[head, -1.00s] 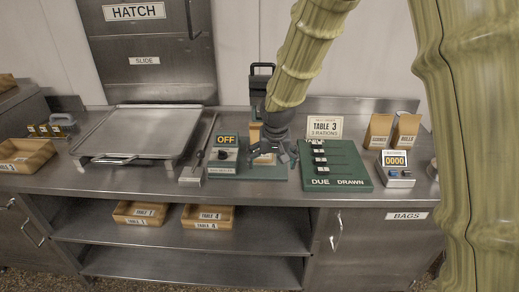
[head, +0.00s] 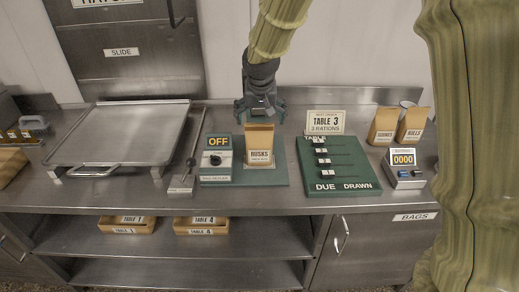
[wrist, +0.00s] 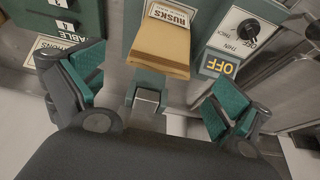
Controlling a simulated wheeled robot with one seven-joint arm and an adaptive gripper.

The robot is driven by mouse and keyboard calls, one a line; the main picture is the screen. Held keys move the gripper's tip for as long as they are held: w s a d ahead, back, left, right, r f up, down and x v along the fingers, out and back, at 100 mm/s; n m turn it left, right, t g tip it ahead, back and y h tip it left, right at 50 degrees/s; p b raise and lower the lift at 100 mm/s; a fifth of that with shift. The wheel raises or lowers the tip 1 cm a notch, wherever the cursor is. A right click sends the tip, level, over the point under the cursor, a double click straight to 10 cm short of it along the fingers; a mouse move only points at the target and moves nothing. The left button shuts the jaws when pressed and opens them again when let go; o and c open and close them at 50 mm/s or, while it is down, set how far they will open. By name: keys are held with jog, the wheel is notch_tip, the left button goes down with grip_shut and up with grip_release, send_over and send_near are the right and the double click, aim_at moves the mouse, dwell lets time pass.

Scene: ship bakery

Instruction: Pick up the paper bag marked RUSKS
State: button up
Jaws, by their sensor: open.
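The paper bag marked RUSKS (head: 260,147) stands upright on the green base of the bag sealer on the counter. It is brown with a white label, and it also shows in the wrist view (wrist: 160,45) between and beyond the fingers. My gripper (head: 259,106) is just above the top of the bag in the head view. In the wrist view my gripper (wrist: 160,95) has its green-padded fingers spread wide, with nothing between them. The gripper hides part of the bag's top in the head view.
A control box reading OFF (head: 217,158) stands close left of the bag. A green DUE/DRAWN board (head: 345,170) is close on the right. Two more bags, one marked RUSKS-like and unclear (head: 384,127), one ROLLS (head: 413,125), stand farther right. A metal tray (head: 120,135) lies left.

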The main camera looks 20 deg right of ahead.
aim_at(259, 127)
jog(key=x, duration=0.2)
jog(key=shift+w+a+f, duration=0.1)
jog(key=shift+w+f, duration=0.2)
jog(key=shift+w, duration=0.05)
jog(key=shift+f+p, duration=0.25)
jog(key=shift+p, duration=0.2)
jog(key=x, duration=0.1)
jog(key=p+x, duration=0.1)
jog(key=x, duration=0.1)
jog(key=shift+w+p, duration=0.3)
jog(key=shift+x, duration=0.85)
jog(key=c, duration=1.4)
jog(key=shift+o, duration=0.2)
jog(key=shift+r, duration=0.1)
